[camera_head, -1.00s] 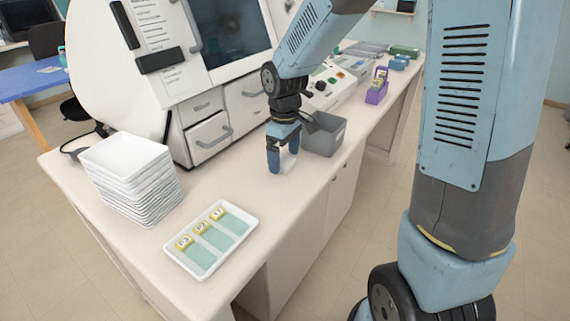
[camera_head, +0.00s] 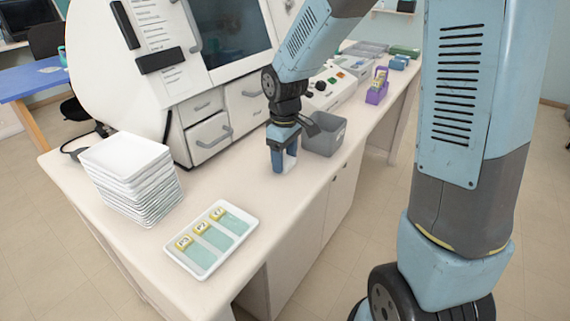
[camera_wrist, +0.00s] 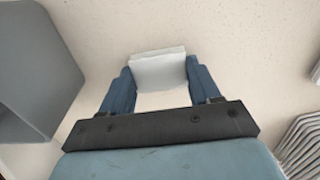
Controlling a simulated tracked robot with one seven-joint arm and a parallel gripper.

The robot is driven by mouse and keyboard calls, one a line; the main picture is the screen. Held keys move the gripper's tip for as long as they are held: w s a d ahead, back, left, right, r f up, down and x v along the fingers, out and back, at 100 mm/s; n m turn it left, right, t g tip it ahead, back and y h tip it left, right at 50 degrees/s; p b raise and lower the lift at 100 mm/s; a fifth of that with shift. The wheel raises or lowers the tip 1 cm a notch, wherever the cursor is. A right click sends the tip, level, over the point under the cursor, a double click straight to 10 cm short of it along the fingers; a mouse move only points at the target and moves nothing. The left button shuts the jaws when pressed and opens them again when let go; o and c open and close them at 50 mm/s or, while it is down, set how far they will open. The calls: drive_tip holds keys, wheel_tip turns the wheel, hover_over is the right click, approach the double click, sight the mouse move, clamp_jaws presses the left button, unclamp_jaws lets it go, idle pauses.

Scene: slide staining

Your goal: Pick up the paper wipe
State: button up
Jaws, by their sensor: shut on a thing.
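The paper wipe (camera_wrist: 160,70) is a white folded piece between the two blue fingers of my gripper (camera_wrist: 160,85) in the wrist view. In the head view my gripper (camera_head: 284,163) points down at the counter, just left of the grey bin, with a little of the white wipe (camera_head: 290,161) showing between its fingers. The fingers are shut on the wipe. I cannot tell whether the wipe still touches the counter.
The grey bin (camera_head: 325,136) stands just right of my gripper. A white tray (camera_head: 183,262) with several slides lies toward the counter's front. A stack of white trays (camera_head: 128,180) stands at left. The white machine (camera_head: 190,75) is behind. Counter between is clear.

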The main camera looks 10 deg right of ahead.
sight(285, 160)
drive_tip(key=shift+r, duration=0.1)
drive_tip(key=shift+r, duration=0.3)
wheel_tip(285, 160, up, 3)
drive_tip(key=shift+f, duration=0.2)
drive_tip(key=s+d+r, duration=0.3)
drive_tip(key=s+r, duration=0.6)
drive_tip(key=s, duration=0.4)
drive_tip(key=shift+s+d+r, duration=0.25)
drive_tip(key=shift+d+r, duration=0.05)
